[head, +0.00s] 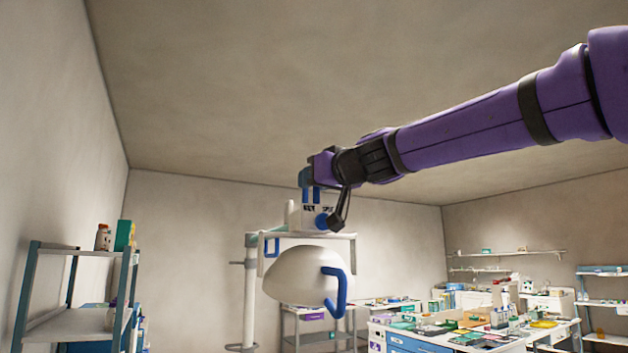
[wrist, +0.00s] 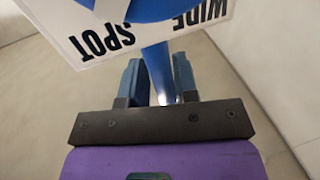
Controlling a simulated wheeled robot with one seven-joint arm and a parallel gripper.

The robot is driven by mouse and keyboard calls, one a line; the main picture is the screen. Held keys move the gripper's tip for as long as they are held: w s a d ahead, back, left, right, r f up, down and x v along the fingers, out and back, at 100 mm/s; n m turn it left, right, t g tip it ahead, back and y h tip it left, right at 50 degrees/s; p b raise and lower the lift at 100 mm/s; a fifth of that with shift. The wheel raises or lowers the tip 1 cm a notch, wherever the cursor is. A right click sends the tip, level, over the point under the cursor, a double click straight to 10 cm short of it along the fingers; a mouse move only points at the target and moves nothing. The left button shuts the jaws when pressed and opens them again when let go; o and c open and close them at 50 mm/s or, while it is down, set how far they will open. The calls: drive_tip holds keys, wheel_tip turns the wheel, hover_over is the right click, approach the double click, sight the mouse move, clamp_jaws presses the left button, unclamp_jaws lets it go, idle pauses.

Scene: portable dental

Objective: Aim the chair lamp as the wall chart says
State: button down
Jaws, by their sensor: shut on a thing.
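The chair lamp (head: 298,274) has a rounded white head with a blue hooked handle (head: 342,292) at its right side. Above it is a white plate (head: 297,216), whose lettering, SPOT and WIDE, reads upside down in the wrist view (wrist: 72,20). A blue disc (wrist: 150,8) sits on the plate, and a blue lever (wrist: 157,62) runs from it between my fingers. My gripper (wrist: 158,85) is shut on this lever; the gripper (head: 311,194) also shows above the lamp in the head view. I see no wall chart in either view.
A metal shelf (head: 85,322) with bottles and boxes stands at left. A cluttered bench (head: 405,343) stands at lower right, with wall shelves (head: 508,254) behind it. A pale post (head: 249,300) stands left of the lamp. The space under the ceiling is open.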

drive_tip(key=shift+r, duration=0.1)
drive_tip(key=c, duration=1.1)
unclamp_jaws()
drive_tip(key=shift+a, duration=0.1)
drive_tip(key=v, duration=1)
drive_tip(key=shift+s+d, duration=0.3)
